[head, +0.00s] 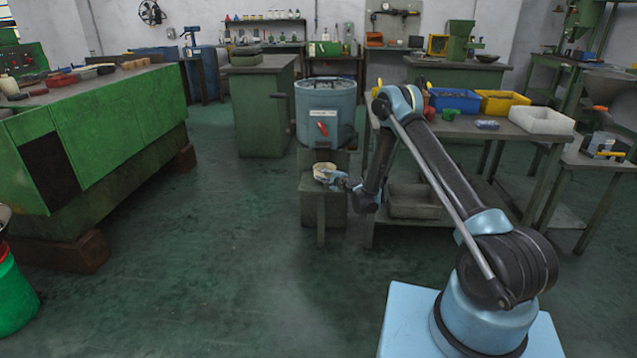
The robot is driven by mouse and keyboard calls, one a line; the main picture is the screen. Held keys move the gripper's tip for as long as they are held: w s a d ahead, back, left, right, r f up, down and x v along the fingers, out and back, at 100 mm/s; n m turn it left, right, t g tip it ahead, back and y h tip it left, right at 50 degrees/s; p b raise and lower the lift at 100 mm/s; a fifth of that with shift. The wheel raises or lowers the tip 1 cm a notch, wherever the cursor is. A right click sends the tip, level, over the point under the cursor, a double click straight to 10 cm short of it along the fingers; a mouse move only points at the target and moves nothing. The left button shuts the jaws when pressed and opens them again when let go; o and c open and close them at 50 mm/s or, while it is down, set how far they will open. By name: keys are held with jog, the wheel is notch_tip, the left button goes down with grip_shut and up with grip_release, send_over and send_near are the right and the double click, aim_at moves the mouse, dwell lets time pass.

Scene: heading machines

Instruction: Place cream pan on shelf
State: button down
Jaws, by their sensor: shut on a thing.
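The cream pan (324,172) is a small round pale vessel in the middle of the head view. It is at the small grey ledge (311,187) in front of the blue drum machine. I cannot tell whether it touches the ledge or is held just above it. My gripper (338,179) is shut on the pan's right side, and its fingers are small and partly hidden. A wall shelf (264,20) with several bottles is far at the back.
The blue drum (327,112) stands just behind the pan. A green machine (95,125) fills the left. The floor in front is clear.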

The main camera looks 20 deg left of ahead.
jog(key=shift+w+a, duration=0.25)
jog(key=shift+a, duration=0.15)
jog(key=shift+w+a+f, duration=0.15)
jog(key=shift+a+f, duration=0.05)
jog(key=shift+f, duration=0.7)
jog(key=shift+w+a+f, duration=0.15)
jog(key=shift+a+f, duration=0.05)
jog(key=shift+f, duration=0.65)
jog(key=c, duration=1.5)
grip_release()
jog(key=shift+o, duration=0.2)
